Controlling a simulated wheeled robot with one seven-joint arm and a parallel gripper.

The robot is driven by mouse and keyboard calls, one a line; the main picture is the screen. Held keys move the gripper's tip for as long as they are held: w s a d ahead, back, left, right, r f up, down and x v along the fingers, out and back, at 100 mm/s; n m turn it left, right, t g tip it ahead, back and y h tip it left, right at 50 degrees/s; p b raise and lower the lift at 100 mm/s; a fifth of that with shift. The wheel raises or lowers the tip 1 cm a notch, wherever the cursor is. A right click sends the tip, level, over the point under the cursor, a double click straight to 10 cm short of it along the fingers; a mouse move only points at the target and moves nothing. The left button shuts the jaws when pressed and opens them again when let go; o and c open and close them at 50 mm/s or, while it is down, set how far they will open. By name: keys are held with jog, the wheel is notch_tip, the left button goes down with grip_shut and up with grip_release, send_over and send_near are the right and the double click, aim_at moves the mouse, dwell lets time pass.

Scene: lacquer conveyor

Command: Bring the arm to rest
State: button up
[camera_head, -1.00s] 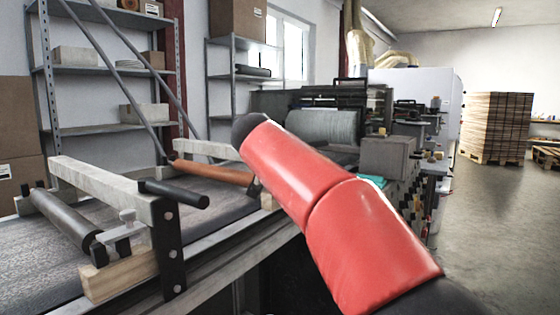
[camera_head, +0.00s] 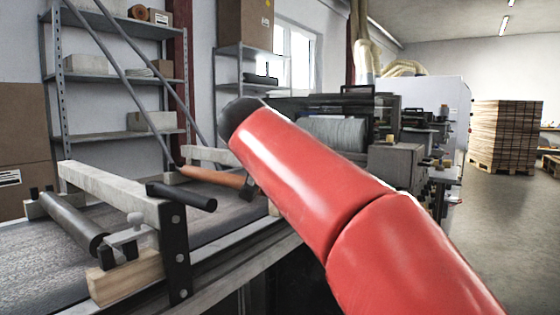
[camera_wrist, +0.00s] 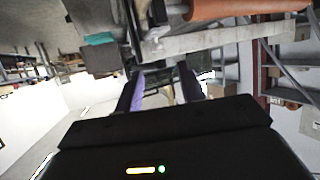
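My arm, with red covers (camera_head: 300,180), reaches from the lower right of the head view up toward the conveyor. It ends in a dark joint near the shelving. My gripper is hidden in the head view. In the wrist view, my gripper (camera_wrist: 160,76) shows two fingers set apart, with only background visible between them. The wrist picture is turned over, with the floor and the conveyor parts toward its top. I see nothing held.
The conveyor (camera_head: 60,265) runs along the lower left, with a grey frame beam (camera_head: 110,190), black handle (camera_head: 182,196) and rollers. Metal shelving (camera_head: 110,73) stands behind. A machine with a grey roll (camera_head: 335,133) lies beyond my arm. Open floor (camera_head: 500,215) is at right.

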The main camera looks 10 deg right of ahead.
jog(key=s+d+f+n+g+y, duration=0.2)
jog(key=s+f+g, duration=0.1)
jog(key=s+f, duration=1.2)
jog(key=s+d+f+n+g+y, duration=0.2)
jog(key=s+d+f+g+y, duration=0.1)
jog(key=s+f, duration=1.2)
notch_tip(320, 180, down, 4)
jog(key=shift+s+d+r+g, duration=0.15)
jog(key=shift+s+d+g, duration=0.05)
jog(key=shift+s+g, duration=0.25)
